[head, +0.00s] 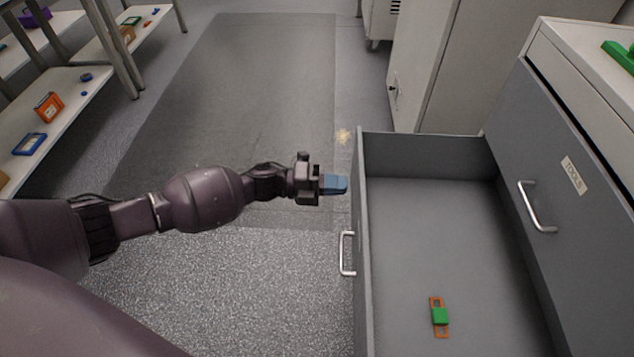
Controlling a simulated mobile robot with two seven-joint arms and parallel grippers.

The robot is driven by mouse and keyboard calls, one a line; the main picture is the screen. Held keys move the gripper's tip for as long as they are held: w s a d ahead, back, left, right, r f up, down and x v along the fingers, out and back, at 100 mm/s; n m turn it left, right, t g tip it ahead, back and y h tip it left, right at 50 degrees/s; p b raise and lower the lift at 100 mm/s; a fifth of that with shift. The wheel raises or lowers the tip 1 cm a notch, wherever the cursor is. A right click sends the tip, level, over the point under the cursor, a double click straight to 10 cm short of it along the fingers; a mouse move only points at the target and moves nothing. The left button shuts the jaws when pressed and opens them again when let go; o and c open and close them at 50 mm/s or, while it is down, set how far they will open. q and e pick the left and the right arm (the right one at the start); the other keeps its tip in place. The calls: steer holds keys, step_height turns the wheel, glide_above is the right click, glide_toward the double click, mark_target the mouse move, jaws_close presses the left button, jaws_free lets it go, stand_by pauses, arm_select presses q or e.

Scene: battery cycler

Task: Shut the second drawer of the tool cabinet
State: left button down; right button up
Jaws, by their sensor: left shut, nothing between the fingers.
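The tool cabinet (547,130) stands at the right, with a grey front labelled "TOOLS" and a metal handle (537,207). An open drawer (483,150) juts out from it to the left, below the labelled front. The drawer's own handle (347,254) is on its outer front face. My left gripper (345,185) is shut and empty, with its blue fingertips pointing right at the drawer's front panel, above the handle in the picture. The fingertips are very close to the panel; I cannot tell whether they touch. My right gripper is not in view.
A small green and orange item (440,316) lies inside the drawer. A green object (620,56) is on the cabinet top. Shelves (62,100) with small items stand at the upper left. A dark mat (235,100) covers open floor.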

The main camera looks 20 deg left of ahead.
arm_select(q)
steer(key=shift+x, duration=0.85)
steer(key=shift+w+d, duration=0.1)
steer(key=shift+d, duration=0.2)
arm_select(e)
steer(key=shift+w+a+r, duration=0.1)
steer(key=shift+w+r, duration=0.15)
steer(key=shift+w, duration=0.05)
arm_select(q)
steer(key=shift+d, duration=0.1)
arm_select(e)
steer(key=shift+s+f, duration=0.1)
